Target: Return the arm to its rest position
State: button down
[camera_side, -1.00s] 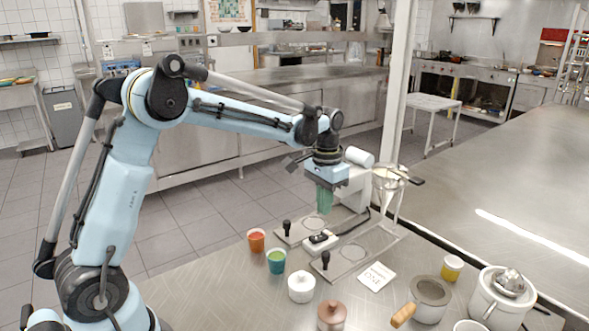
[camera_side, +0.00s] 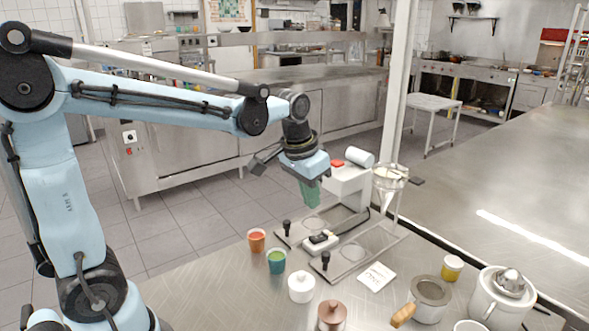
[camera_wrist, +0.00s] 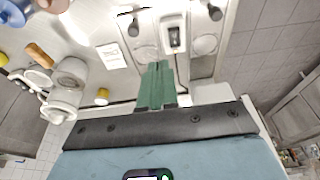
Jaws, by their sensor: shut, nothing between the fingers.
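My gripper (camera_side: 311,194) has green fingers, which are shut with nothing between them. It hangs tilted in the air above the back part of the steel worktop (camera_side: 210,295), in front of a white device (camera_side: 349,186). In the wrist view the green fingers of my gripper (camera_wrist: 156,75) are together and point toward a metal plate with a small white-and-black box on it. My pale blue arm reaches in from the left in the side view, its elbow high at the upper left.
An orange cup (camera_side: 256,241), a green cup (camera_side: 276,262), a white lidded jar (camera_side: 301,287) and a brown jar (camera_side: 331,316) stand at the front. A grey pot (camera_side: 431,297) and a white juicer (camera_side: 500,299) are at the right. A wire stand (camera_side: 393,200) stands behind the metal plates.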

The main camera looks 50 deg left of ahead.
jog(key=s+d+f+t, duration=0.1)
jog(key=s+d+t, duration=0.2)
jog(key=s, duration=0.7)
jog(key=shift+s+f+t, duration=0.15)
jog(key=shift+f+t, duration=0.25)
jog(key=shift+t, duration=0.2)
